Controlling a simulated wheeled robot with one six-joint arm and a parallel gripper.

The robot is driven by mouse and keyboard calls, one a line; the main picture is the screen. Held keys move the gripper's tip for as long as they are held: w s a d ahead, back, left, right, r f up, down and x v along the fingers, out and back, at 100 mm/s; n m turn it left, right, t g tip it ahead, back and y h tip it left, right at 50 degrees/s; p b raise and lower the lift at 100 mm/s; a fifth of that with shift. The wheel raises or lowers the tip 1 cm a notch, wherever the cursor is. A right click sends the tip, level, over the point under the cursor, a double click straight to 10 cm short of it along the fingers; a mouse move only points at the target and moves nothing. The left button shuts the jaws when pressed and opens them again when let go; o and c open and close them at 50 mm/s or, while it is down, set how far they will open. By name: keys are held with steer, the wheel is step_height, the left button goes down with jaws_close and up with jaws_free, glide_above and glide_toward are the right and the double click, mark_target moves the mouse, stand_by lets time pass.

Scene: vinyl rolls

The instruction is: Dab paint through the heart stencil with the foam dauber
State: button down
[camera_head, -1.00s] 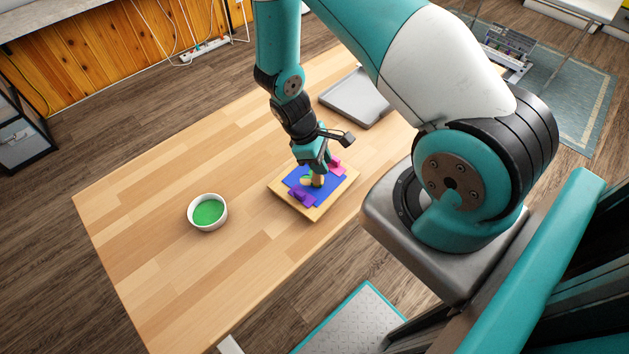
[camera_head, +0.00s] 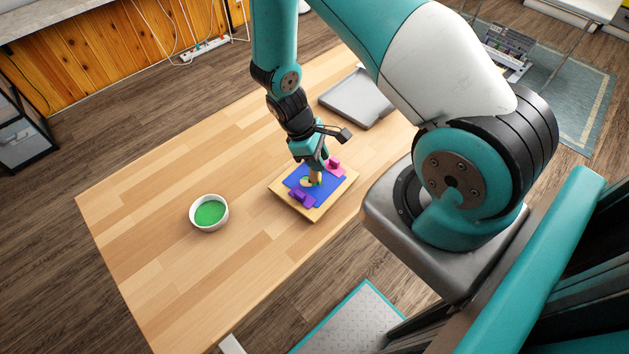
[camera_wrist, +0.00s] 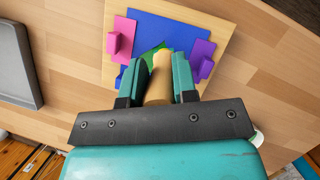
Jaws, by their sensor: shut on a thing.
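My gripper (camera_head: 314,165) is shut on the foam dauber, whose tan handle (camera_wrist: 160,76) shows between the teal fingers in the wrist view. The blue stencil sheet (camera_wrist: 165,34) lies on a light wooden board (camera_head: 311,216). A pink block (camera_wrist: 114,44) and a purple block (camera_wrist: 202,61) sit at opposite sides of the sheet. Green paint (camera_wrist: 149,54) shows by the dauber's far end, in the sheet's opening. The dauber is over the opening; whether its foam touches is hidden. A white bowl of green paint (camera_head: 209,213) stands left of the board.
A grey tray (camera_head: 357,97) lies on the wooden table (camera_head: 140,215) behind the board. It also shows at the left in the wrist view (camera_wrist: 16,68). The table between bowl and board is clear.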

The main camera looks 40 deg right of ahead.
steer(key=shift+w+a, duration=0.65)
steer(key=shift+w, duration=0.15)
steer(key=shift+f, duration=0.1)
steer(key=shift+f+b, duration=0.7)
steer(key=shift+f, duration=0.1)
steer(key=shift+r+p, duration=0.75)
steer(key=shift+r, duration=0.2)
